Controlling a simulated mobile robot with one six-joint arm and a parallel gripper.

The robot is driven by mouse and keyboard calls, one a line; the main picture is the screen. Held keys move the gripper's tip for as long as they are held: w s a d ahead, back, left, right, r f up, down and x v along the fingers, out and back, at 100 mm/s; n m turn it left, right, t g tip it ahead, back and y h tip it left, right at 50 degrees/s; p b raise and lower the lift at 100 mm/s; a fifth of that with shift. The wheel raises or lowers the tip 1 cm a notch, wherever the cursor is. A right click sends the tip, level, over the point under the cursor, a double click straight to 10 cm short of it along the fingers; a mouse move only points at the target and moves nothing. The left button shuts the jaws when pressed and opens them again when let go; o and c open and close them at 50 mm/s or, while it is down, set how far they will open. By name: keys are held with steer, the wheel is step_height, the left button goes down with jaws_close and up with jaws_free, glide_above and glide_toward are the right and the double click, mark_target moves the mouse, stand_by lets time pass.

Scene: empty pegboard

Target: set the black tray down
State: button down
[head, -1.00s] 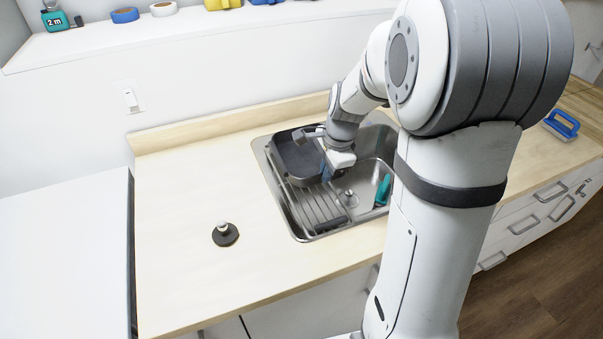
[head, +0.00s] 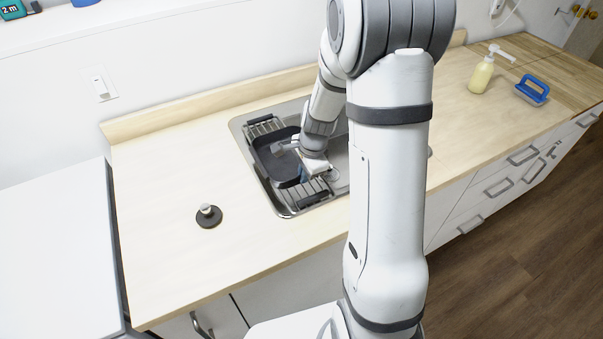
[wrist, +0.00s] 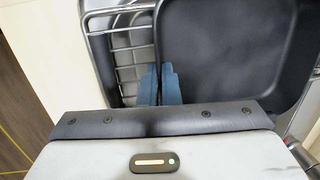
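The black tray (head: 268,160) is a shallow rounded pan over the wire rack (head: 264,126) at the left of the sink. In the wrist view the tray (wrist: 225,50) fills the upper right, beside the rack's wires (wrist: 125,45). My gripper (head: 304,177) is at the tray's right side. Its blue fingertips (wrist: 160,84) are close together at the tray's edge, with the rim between them. The tray looks roughly level; I cannot tell whether its underside touches the rack.
The steel sink (head: 237,127) is set in a wooden counter (head: 160,190). A small black-based object with a pale knob (head: 208,215) stands left of it. A soap bottle (head: 481,75) and a blue-handled brush (head: 532,91) are at the right. The left counter is mostly clear.

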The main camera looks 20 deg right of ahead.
steer(key=c, duration=1.6)
jaws_free()
steer(key=shift+f, duration=0.1)
steer(key=shift+c, duration=0.2)
step_height(320, 180, up, 11)
steer(key=s+d, duration=0.1)
steer(key=s+a+r+n, duration=0.1)
steer(key=s+r+n, duration=0.1)
steer(key=s+n, duration=0.3)
steer(key=s+a+r+n+t+h, duration=0.1)
steer(key=s+r+n, duration=0.2)
steer(key=s+n, duration=0.2)
steer(key=s+a+r+n+t, duration=0.1)
steer(key=s+r+n, duration=0.2)
steer(key=s, duration=0.6)
steer(key=n, duration=0.2)
steer(key=shift+r+n+b, duration=0.2)
steer(key=shift+n+b, duration=0.15)
steer(key=shift+n, duration=0.05)
steer(key=shift+a+f, duration=0.1)
steer(key=shift+w+f+b, duration=0.15)
steer(key=shift+f+b, duration=0.2)
steer(key=shift+b, duration=0.05)
